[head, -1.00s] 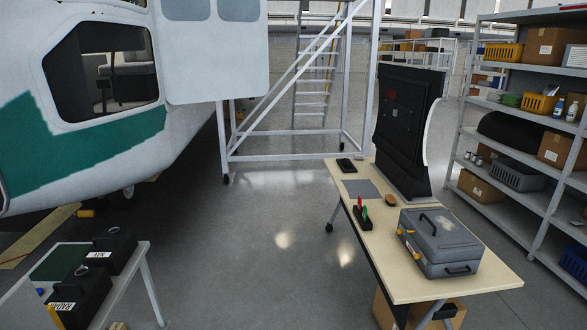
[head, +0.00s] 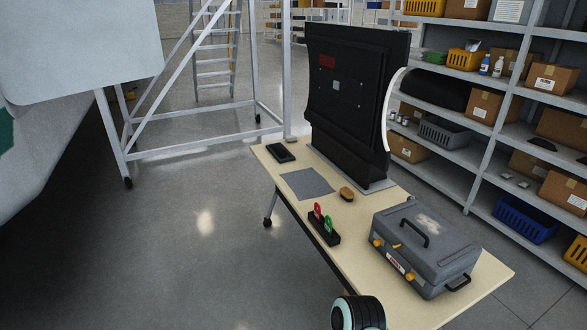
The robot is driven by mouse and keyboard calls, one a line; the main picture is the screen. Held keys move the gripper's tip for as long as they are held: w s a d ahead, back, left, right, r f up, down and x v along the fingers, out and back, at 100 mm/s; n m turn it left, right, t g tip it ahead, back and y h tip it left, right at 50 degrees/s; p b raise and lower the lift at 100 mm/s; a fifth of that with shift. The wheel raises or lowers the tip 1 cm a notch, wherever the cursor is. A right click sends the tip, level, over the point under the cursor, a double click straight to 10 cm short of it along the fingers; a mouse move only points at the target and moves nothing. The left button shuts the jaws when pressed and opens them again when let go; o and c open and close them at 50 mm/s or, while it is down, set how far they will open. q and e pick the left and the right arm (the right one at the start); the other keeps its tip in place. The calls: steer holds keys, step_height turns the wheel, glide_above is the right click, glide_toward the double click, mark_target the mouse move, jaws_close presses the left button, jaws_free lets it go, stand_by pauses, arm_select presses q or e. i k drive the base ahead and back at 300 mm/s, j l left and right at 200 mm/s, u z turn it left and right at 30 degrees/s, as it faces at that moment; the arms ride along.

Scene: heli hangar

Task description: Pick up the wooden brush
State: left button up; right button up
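A small brown object that looks like the wooden brush (head: 347,194) lies on the light wooden table (head: 420,310), between a grey mat (head: 307,183) and the base of a large black panel (head: 356,95). Nothing touches it from above. A rounded black and white part at the bottom edge looks like a piece of my own arm. Neither of my grippers shows in the head view.
On the table, a grey toolbox (head: 425,248) stands right of the brush, a black holder with red and green items (head: 324,226) stands in front, and a black device (head: 280,153) lies at the far left corner. Shelves (head: 470,160) stand behind right. Floor left of the table is clear.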

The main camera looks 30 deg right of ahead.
mark_target(347, 194)
steer(key=i+z, duration=0.2)
steer(key=i, duration=0.3)
steer(key=i+j+z, duration=0.15)
steer(key=i, duration=0.35)
steer(key=i+j+z, duration=0.2)
steer(key=i, duration=0.3)
steer(key=i+j+z, duration=0.2)
steer(key=z, duration=0.15)
steer(key=i+j+z, duration=0.65)
steer(key=k+l, duration=0.05)
